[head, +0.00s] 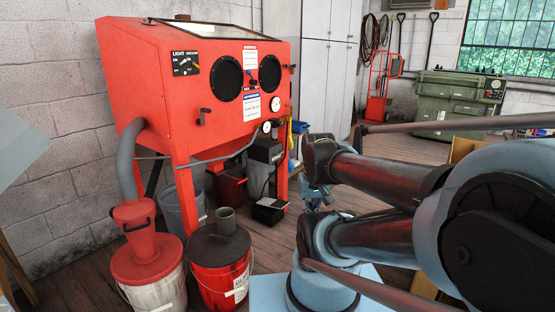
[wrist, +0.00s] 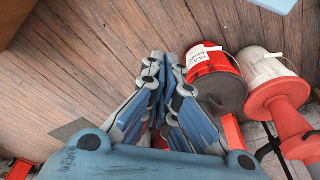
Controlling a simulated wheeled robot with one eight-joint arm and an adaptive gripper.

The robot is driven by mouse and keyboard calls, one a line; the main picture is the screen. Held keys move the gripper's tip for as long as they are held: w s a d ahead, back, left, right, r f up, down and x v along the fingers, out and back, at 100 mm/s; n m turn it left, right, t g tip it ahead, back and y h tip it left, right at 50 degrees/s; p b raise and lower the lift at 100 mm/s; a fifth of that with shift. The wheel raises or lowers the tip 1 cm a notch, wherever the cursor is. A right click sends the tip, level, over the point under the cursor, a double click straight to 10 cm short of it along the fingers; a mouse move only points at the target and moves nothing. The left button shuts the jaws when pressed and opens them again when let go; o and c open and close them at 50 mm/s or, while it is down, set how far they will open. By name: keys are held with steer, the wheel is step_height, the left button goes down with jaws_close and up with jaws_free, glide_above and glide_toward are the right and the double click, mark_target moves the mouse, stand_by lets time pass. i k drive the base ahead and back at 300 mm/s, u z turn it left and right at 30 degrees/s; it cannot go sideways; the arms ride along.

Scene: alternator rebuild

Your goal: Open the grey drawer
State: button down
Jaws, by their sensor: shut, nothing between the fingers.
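I cannot make out a grey drawer in either view. My gripper (wrist: 164,62) points over bare wooden floor in the wrist view. Its blue fingers are together at the tips and hold nothing. In the head view my arm reaches in from the right and its end is partly hidden behind its own links.
A red blasting cabinet (head: 188,100) stands at left, with a red bucket (head: 228,283) and a white bucket (head: 165,296) before it. Pale tall cabinets (head: 315,75) and a green machine (head: 455,97) stand behind. Wooden floor (wrist: 70,75) is clear beneath the gripper.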

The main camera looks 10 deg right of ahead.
mark_target(269, 151)
steer(key=k, duration=1.3)
steer(key=u, duration=0.45)
steer(key=i, duration=1.7)
steer(key=z, duration=0.7)
